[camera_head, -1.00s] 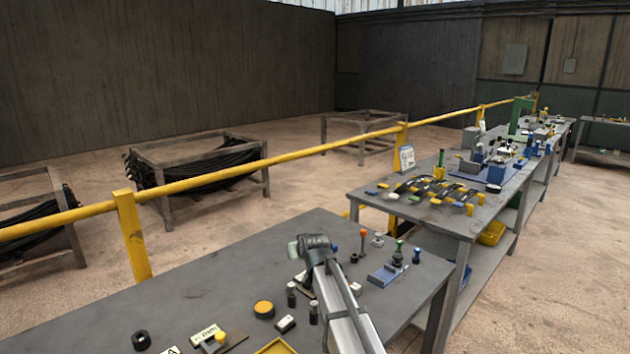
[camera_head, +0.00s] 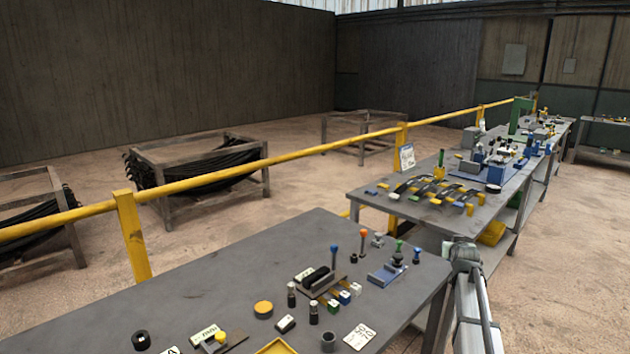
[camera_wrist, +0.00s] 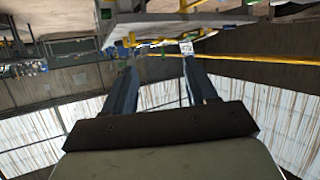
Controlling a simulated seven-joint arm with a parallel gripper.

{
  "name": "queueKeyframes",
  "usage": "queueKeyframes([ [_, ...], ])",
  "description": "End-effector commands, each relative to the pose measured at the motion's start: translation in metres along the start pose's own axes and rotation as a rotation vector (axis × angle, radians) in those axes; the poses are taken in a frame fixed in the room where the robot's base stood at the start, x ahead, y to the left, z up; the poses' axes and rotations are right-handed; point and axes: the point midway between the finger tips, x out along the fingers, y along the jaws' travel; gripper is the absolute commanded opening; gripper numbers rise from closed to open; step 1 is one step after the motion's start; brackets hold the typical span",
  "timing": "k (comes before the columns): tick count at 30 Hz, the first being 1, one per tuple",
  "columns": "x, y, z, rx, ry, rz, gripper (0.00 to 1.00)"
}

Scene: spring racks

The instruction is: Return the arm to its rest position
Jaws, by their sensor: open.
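My arm (camera_head: 470,295) shows at the lower right of the head view, just past the right end of the near table (camera_head: 215,285). It reaches up in front of the gap between the near table and the far bench. My gripper (camera_wrist: 163,75) shows in the wrist view, with its two blue-grey fingers apart and nothing between them. I cannot make out the fingers in the head view. The wrist view looks upside down, with the pale roof at the bottom and table parts at the top.
The near table bears a small rack with dark rolls (camera_head: 315,279), a yellow round piece (camera_head: 263,309), a blue block (camera_head: 386,275) and several knobbed pegs. A second bench (camera_head: 430,214) with yellow-ended parts stands behind. A yellow rail (camera_head: 270,172) runs along the back.

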Motion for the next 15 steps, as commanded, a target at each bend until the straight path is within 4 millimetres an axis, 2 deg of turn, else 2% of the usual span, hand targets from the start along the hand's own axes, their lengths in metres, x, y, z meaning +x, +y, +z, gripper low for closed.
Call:
queueKeyframes([
  [1, 0.001, 0.021, 0.005, 0.008, 0.002, 0.022, 0.57],
  [3, 0.002, 0.044, 0.013, 0.017, 0.002, 0.047, 0.57],
  [7, 0.002, 0.075, 0.046, 0.033, -0.029, 0.08, 0.57],
  [11, 0.003, 0.078, 0.085, 0.041, -0.083, 0.081, 0.57],
  [15, 0.002, 0.065, 0.132, 0.045, -0.16, 0.066, 0.57],
])
